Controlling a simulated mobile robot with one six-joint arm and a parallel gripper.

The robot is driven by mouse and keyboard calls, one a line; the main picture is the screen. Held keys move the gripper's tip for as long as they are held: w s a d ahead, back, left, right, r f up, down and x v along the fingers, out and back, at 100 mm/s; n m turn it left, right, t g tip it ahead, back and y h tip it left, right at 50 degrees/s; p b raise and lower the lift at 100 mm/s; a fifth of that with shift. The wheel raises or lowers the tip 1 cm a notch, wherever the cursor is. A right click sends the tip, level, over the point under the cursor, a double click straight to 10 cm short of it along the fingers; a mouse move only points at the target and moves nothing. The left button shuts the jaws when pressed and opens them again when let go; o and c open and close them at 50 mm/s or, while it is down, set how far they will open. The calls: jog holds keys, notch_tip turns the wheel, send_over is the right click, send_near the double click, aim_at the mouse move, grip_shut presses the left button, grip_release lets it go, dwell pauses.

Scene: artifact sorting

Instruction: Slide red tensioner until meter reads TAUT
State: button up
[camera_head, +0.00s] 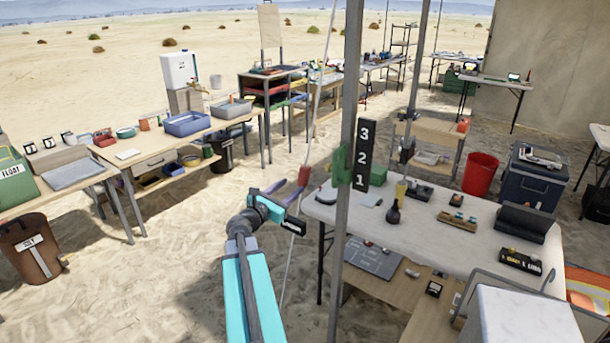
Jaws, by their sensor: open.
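A small red block (304,174), which looks like the tensioner, sits on a thin pale slanting line (317,110) left of the grey pole. My gripper (293,208) is open and empty, with its jaws pointing right, just below and left of the red block. The upper finger looks close to the block in the picture; I cannot tell whether they touch. A black board (366,150) with white 3, 2 and 1 is beside the pole, with a green piece (342,166) on the pole at its left. I see no readable TAUT wording.
The grey pole (347,90) stands just right of the gripper. A white-topped table (400,225) with tools is at the right. A long wooden table (185,143) with basins runs at the left. Sand between them is open.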

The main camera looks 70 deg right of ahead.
aim_at(301, 178)
jog(key=shift+s+d+p, duration=0.3)
jog(key=shift+d+p, duration=0.2)
jog(key=shift+d, duration=1.15)
jog(key=shift+s+d+p, duration=0.35)
jog(key=shift+d+p, duration=0.15)
jog(key=shift+d, duration=1.1)
jog(key=shift+s+d+p, duration=0.3)
jog(key=shift+d+p, duration=0.2)
jog(key=shift+d, duration=1.15)
grip_shut()
